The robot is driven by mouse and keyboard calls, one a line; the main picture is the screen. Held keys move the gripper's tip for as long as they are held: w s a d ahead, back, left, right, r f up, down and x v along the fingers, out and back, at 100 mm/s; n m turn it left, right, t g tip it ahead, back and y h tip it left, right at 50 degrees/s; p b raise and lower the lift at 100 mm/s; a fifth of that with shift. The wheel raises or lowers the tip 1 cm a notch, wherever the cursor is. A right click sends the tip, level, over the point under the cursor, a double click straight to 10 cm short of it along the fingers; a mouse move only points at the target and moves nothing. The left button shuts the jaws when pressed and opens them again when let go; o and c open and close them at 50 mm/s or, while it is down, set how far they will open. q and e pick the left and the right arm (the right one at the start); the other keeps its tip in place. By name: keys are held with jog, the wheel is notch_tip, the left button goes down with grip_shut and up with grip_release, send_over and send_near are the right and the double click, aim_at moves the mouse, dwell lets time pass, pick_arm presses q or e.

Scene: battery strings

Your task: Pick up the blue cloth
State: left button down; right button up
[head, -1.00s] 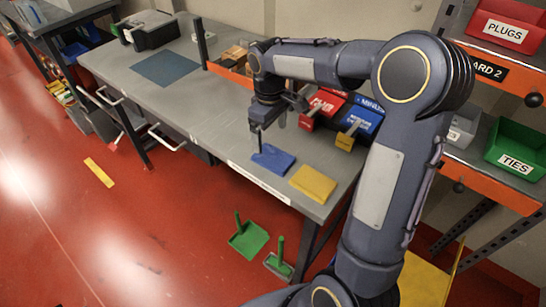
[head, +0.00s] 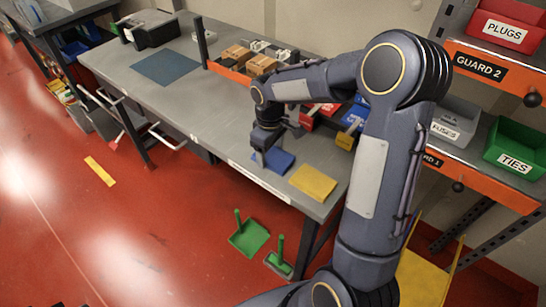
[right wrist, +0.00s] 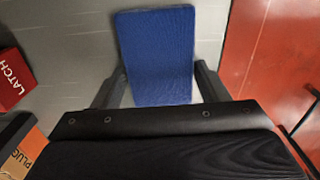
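The blue cloth (head: 278,161) lies folded flat on the grey workbench near its front edge, left of a yellow cloth (head: 313,182). In the right wrist view the blue cloth (right wrist: 158,58) reaches down between the two fingers. My right gripper (head: 258,155) is low over the cloth's left end in the head view. In the right wrist view its fingers (right wrist: 160,92) are apart, one on each side of the cloth. I cannot tell whether they touch it. My left gripper is not in view.
Red and blue bins (head: 355,120) stand behind the cloths. An orange tray (head: 229,71) with boxes lies further back. A blue mat (head: 165,66) lies at the left of the bench. A shelf with a green TIES bin (head: 517,146) stands at the right. The bench's front edge is close to the cloth.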

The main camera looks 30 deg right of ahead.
aim_at(270, 154)
jog(key=c, duration=0.5)
jog(key=shift+r, duration=0.45)
notch_tip(270, 154, up, 2)
jog(key=shift+r, duration=0.25)
jog(key=s+a+r, duration=0.3)
jog(key=s+a+r+b, duration=0.1)
jog(key=s+a+r, duration=0.1)
jog(key=a+r, duration=0.1)
jog(key=s+a+r, duration=0.3)
jog(key=a, duration=0.2)
jog(key=shift+s+r+b, duration=0.35)
jog(key=shift+b, duration=0.05)
